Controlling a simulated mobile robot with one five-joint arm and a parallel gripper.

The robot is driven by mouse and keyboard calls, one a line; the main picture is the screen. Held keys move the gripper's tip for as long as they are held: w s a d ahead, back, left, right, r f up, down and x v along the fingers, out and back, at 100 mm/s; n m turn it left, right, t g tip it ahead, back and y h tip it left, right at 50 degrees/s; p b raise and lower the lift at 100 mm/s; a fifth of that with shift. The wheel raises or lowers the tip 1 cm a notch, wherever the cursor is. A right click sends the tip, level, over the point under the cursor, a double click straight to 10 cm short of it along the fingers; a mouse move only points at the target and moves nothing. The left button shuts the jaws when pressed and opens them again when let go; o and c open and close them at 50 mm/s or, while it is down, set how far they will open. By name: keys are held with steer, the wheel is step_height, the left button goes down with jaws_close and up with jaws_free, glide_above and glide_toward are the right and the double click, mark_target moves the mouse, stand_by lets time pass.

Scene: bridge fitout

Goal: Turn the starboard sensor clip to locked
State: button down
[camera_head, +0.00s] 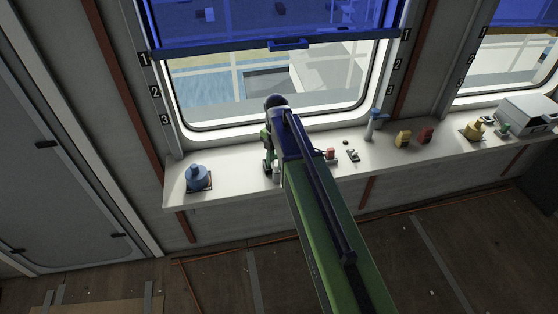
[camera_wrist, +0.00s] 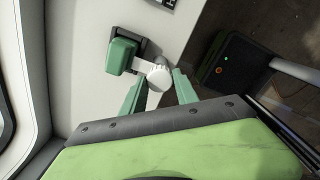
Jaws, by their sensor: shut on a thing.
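In the wrist view a sensor clip shows as a green block (camera_wrist: 122,55) on a dark base, with a short pale arm ending in a round whitish knob (camera_wrist: 158,75). My gripper (camera_wrist: 158,79) has its two green fingers on either side of this knob and is shut on it. The clip sits on the pale ledge. In the head view my arm hides most of the gripper and clip; only some green (camera_head: 267,164) shows left of the arm. No label shows whether this clip is the starboard one, and I cannot read its position.
The ledge (camera_head: 230,182) runs under the windows. A blue blind (camera_head: 220,43) covers the upper window.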

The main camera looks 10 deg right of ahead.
mark_target(276, 163)
steer(key=shift+s, duration=0.1)
steer(key=c, duration=0.9)
jaws_free()
steer(key=shift+c, duration=0.2)
step_height(276, 163, up, 17)
steer(key=p, duration=1.7)
steer(key=shift+r, duration=0.2)
